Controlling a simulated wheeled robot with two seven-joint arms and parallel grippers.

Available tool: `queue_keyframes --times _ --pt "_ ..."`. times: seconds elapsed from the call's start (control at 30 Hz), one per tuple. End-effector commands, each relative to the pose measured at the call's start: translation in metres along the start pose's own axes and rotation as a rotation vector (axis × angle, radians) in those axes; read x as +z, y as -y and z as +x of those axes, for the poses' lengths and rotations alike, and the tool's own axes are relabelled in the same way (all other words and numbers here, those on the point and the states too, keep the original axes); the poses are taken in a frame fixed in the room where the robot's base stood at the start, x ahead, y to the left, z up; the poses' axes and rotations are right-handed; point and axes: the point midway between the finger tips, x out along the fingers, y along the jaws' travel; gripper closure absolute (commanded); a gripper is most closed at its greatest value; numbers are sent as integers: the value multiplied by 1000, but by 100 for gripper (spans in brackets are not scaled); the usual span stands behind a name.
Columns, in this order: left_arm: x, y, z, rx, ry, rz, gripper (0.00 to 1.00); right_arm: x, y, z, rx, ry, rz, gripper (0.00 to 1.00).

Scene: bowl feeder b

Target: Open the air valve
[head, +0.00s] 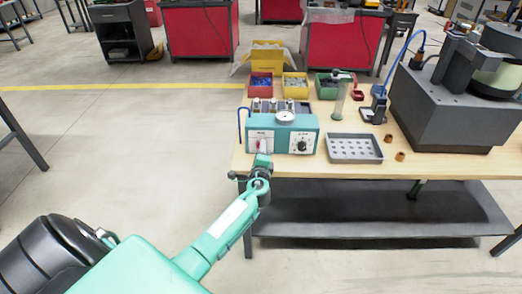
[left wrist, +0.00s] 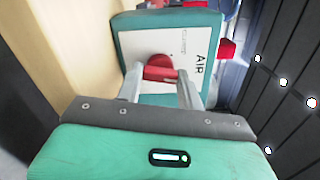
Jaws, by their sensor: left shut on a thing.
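The air valve is a red handle (left wrist: 160,70) on the white front plate marked AIR (left wrist: 185,45), on a teal control box (head: 306,133). The box stands at the left front of the wooden table. My right gripper is in neither view.
On the table (head: 330,167) are a grey tray with holes (head: 355,158), two small brown rings (head: 400,156), small parts bins (head: 295,88) and a large grey machine (head: 440,112) at the right. A lower shelf (head: 370,220) is under the tabletop.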

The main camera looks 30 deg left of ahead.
Motion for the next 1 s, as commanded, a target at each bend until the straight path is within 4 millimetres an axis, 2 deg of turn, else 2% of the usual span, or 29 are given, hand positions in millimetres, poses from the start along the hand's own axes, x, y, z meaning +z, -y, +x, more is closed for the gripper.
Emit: queue_keyframes --times 0.27,0.5,0.77,1.0 --pt "0 0 -1 2 -2 254 85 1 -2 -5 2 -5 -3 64" --pt "-1 0 -1 2 -3 424 85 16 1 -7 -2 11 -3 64" --pt "-1 -2 -1 2 -2 534 85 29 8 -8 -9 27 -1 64" --pt "-1 -2 -1 2 -3 570 85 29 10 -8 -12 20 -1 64"
